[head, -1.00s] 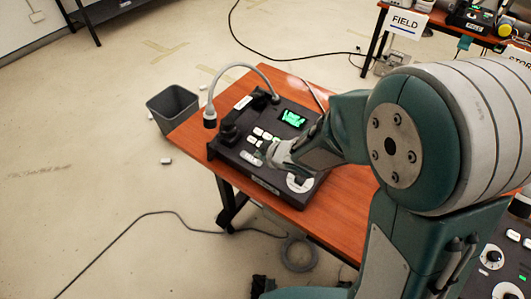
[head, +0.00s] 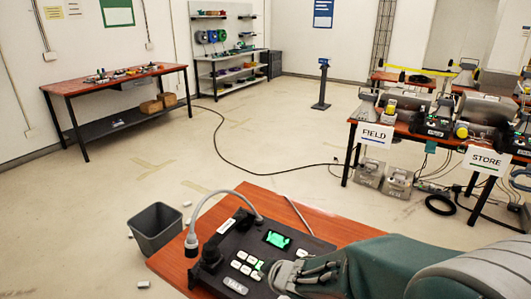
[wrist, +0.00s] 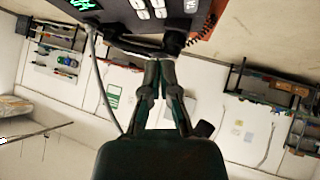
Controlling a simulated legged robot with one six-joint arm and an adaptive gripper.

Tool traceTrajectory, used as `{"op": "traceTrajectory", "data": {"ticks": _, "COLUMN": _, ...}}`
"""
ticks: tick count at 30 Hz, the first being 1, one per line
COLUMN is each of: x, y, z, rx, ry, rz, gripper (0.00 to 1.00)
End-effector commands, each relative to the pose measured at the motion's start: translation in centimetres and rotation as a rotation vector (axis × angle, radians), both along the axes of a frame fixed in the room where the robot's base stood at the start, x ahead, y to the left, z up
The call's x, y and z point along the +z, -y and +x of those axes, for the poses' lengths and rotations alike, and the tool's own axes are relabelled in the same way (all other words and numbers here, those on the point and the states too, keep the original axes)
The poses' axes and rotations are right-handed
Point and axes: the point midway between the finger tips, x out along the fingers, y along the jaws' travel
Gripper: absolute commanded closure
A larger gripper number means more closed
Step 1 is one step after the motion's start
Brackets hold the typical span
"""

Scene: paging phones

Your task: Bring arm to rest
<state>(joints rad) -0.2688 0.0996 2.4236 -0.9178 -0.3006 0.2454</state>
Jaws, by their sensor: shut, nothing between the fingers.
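My gripper (head: 283,273) is over the right part of the black paging console (head: 222,252) in the head view, beside its white keys. In the wrist view my gripper (wrist: 161,66) points up the picture, its two fingers together and empty. The console shows there too (wrist: 120,12), along the top edge with its green screen and white keys. The console has a lit green screen (head: 277,239), a TALK key and a gooseneck microphone (head: 205,207). Whether the fingers touch the console cannot be told. My arm covers the console's right side.
The console stands on an orange-brown table (head: 175,262). A grey bin (head: 155,232) is on the floor to its left. Tables with FIELD (head: 375,136) and STORE (head: 487,161) signs stand at right. A workbench (head: 115,77) is at back left. Open floor lies between, crossed by a black cable.

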Motion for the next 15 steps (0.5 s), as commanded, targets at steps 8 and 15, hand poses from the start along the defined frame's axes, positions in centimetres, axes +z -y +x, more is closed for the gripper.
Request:
{"op": "traceTrajectory", "data": {"ticks": 8, "x": 7.8, "y": 10.2, "z": -1.8, "rx": -0.455, "ry": -0.006, "rz": -0.057, "gripper": 1.00}}
{"op": "traceTrajectory", "data": {"ticks": 15, "x": 11.7, "y": 15.7, "z": -8.4, "rx": -0.755, "ry": -0.142, "rz": -0.005, "gripper": 1.00}}
